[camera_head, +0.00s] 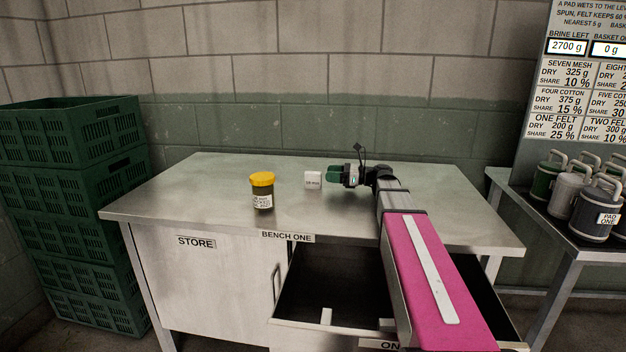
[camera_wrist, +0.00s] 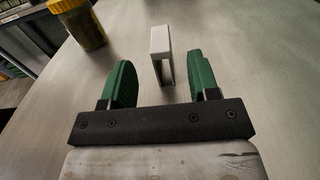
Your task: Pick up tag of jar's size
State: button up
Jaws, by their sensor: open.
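A jar (camera_head: 262,190) with a yellow lid and a white label stands upright on the bench top; it also shows at the upper left of the wrist view (camera_wrist: 78,24). A small white tag (camera_head: 313,180) with dark lettering too small to read stands on the bench, right of the jar. In the wrist view the white tag (camera_wrist: 163,52) stands ahead of and between my fingers. My gripper (camera_head: 334,178) has green fingers and is just right of the tag in the head view. In the wrist view my gripper (camera_wrist: 162,82) is open and empty, with a gap on both sides.
The bench (camera_head: 210,187) is mostly clear. An open drawer (camera_head: 320,318) below its front edge holds a small white piece (camera_head: 326,316). Green crates (camera_head: 75,215) are stacked at left. At right, lidded canisters (camera_head: 594,215) stand on a side table under a board of weights (camera_head: 580,90).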

aim_at(313, 173)
jog(key=shift+w+a+f, duration=0.1)
jog(key=shift+w+a, duration=0.15)
jog(key=shift+a, duration=0.9)
jog(key=shift+w+a+r, duration=0.1)
jog(key=shift+w+a, duration=0.1)
jog(key=shift+a, duration=1)
jog(key=shift+w+a+f, duration=0.1)
jog(key=shift+w+a, duration=0.15)
jog(key=shift+a, duration=0.9)
jog(key=c, duration=1)
